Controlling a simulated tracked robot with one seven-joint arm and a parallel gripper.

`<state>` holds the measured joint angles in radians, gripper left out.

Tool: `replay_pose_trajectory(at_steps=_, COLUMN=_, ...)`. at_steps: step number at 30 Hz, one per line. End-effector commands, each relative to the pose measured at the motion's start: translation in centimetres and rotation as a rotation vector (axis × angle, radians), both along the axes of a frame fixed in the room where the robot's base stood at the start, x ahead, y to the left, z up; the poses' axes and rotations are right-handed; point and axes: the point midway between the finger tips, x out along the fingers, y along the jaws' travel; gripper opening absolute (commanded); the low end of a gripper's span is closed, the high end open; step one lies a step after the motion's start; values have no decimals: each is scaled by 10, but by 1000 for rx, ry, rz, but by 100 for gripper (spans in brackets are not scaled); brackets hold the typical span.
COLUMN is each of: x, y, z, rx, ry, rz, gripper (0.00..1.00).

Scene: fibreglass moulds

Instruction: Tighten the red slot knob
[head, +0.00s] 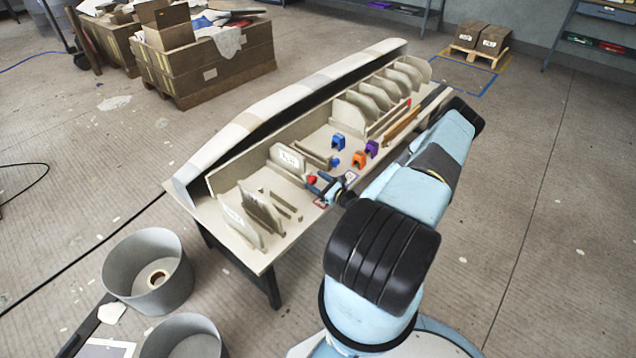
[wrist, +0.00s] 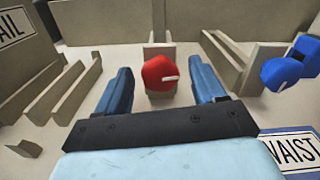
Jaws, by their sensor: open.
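The red slot knob (wrist: 160,74) sits low in front of a small upright beige post in the wrist view, with a pale mark on its right side. It also shows in the head view (head: 311,180) at the near part of the bench. My gripper (wrist: 160,82) is open, with one blue finger on each side of the knob and a gap to it on both sides. In the head view my gripper (head: 322,186) is at the knob, and my arm partly hides that area.
Blue (head: 338,141), orange (head: 358,159) and purple (head: 372,148) clamps stand on the bench (head: 290,225) beyond my gripper. A blue knob (wrist: 281,72) is right of my gripper. A "WAIST" label (wrist: 293,152) lies at lower right.

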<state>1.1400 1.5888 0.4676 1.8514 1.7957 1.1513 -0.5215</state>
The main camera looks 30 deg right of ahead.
Motion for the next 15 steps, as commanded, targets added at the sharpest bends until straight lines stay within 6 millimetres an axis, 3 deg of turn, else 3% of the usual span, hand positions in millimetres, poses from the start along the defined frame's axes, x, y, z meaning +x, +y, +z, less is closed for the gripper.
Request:
replay_pose_trajectory(at_steps=4, x=0, y=0, z=0, rx=0, ry=0, rz=0, gripper=68)
replay_pose_trajectory(at_steps=15, x=0, y=0, z=0, rx=0, ry=0, rz=0, gripper=33)
